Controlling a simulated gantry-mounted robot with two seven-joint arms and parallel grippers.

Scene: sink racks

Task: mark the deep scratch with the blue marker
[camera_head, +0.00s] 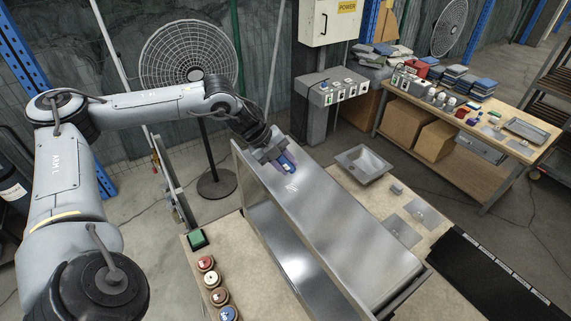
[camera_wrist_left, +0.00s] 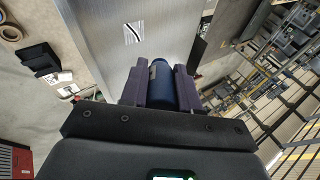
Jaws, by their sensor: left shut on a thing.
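The blue marker (camera_head: 288,163) is held between the fingers of my left gripper (camera_head: 283,164), above the far end of the steel panel. In the left wrist view the marker (camera_wrist_left: 161,86) sits between the two dark fingers of the gripper (camera_wrist_left: 161,84). The scratch (camera_head: 291,188) is a short pale slanted mark on the steel panel (camera_head: 330,231), a little below and right of the marker in the head view. In the left wrist view the scratch (camera_wrist_left: 132,33) lies ahead of the marker, apart from it. The marker's tip is hidden. My right gripper is out of view.
Several round-topped jars (camera_head: 211,281) and a green block (camera_head: 197,239) stand at the workbench's left. A steel basin (camera_head: 363,164) lies right of the panel, with small plates nearby. A black rack (camera_head: 490,285) fills the lower right. A fan (camera_head: 187,65) stands behind.

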